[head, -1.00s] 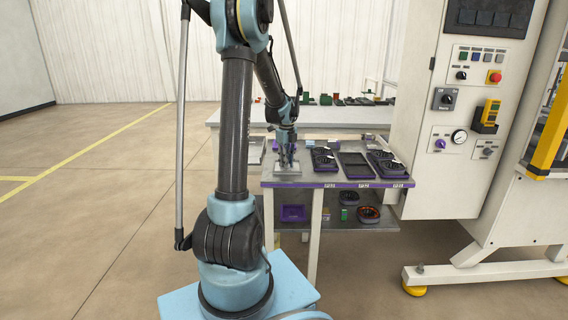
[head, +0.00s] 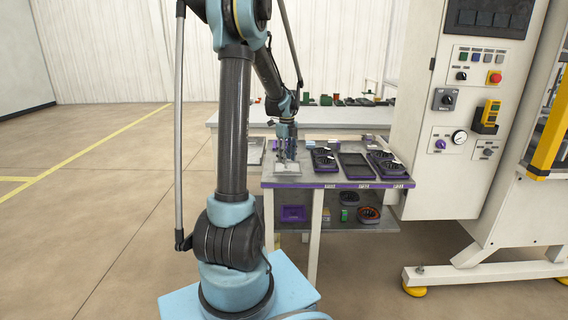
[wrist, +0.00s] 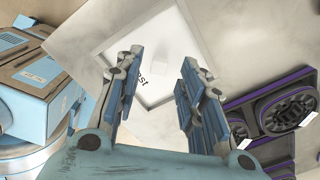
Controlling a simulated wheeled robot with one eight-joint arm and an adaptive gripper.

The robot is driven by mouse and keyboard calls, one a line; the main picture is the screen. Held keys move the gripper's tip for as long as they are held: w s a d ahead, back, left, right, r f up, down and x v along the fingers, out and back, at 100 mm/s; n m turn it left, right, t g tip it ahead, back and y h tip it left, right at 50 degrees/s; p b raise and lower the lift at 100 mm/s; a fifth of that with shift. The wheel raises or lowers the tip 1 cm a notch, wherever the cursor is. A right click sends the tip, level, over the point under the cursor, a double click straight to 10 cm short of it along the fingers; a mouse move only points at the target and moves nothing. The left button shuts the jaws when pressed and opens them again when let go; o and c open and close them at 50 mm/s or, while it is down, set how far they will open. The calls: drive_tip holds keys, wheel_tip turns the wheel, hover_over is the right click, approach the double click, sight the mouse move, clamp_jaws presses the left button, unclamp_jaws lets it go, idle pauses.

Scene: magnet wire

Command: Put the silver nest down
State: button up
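The silver nest (head: 286,172) is a pale square plate lying on the left part of the grey table. The fingers cover parts of the nest's near side.
Dark trays with round parts (head: 325,160) and an empty dark tray (head: 355,166) stand to the right on the table (head: 308,182). A lower shelf holds a purple tray (head: 293,213). A tall machine cabinet (head: 435,120) stands at the right.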

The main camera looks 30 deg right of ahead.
wheel_tip(320, 180, up, 9)
drive_tip(key=s+a+r+n, duration=0.25)
drive_tip(key=a+n, duration=0.55)
drive_tip(key=a, duration=0.7)
drive_tip(key=s+a+f+n+t, duration=0.1)
drive_tip(key=s+a+f+n, duration=0.2)
drive_tip(key=s+a+n, duration=0.6)
drive_tip(key=s+a+f+n+t, duration=0.1)
drive_tip(key=s+a+f+n, duration=0.25)
drive_tip(key=a+n, duration=0.55)
drive_tip(key=s+a+f+n, duration=0.7)
drive_tip(key=s+a, duration=0.1)
drive_tip(key=shift+s+n, duration=0.4)
